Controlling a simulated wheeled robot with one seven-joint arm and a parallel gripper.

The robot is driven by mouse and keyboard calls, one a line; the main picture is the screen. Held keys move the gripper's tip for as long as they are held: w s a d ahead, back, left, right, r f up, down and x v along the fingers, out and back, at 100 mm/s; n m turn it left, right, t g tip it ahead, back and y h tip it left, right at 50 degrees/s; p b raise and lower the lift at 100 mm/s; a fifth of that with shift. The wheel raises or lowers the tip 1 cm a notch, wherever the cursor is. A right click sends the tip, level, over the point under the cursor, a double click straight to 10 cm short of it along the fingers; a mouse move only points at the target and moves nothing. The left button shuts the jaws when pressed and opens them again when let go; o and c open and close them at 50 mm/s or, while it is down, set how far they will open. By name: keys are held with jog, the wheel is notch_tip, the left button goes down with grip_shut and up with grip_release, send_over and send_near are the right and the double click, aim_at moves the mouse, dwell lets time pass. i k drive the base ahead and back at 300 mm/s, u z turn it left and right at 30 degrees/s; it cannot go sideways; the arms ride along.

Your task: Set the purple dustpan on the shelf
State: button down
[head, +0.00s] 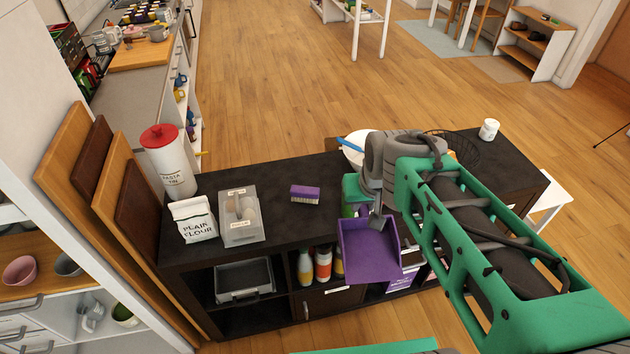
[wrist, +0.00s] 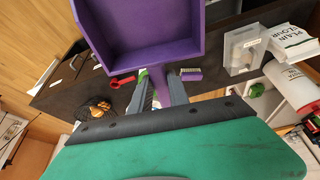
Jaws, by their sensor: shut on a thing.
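My gripper (head: 377,221) is shut on the handle of the purple dustpan (head: 366,252). The dustpan hangs in front of the front edge of the dark shelf unit (head: 285,173), with its pan tilted toward the head camera. In the wrist view, the dustpan (wrist: 150,57) fills the top middle, with its handle between the fingers of my gripper (wrist: 158,92). The shelf has open compartments below its top. The dustpan and my arm hide part of its right-hand compartments.
On the shelf top are a flour bag (head: 195,219), a grey divided box (head: 241,217), a purple brush (head: 305,194), a red-lidded pasta tin (head: 169,165) and a white jar (head: 489,129). Bottles (head: 323,263) and a grey tray (head: 243,279) occupy compartments. The lower left compartment looks empty.

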aim_at(312, 167)
jog(key=u, duration=0.2)
jog(key=i, duration=0.85)
jog(key=u, duration=0.5)
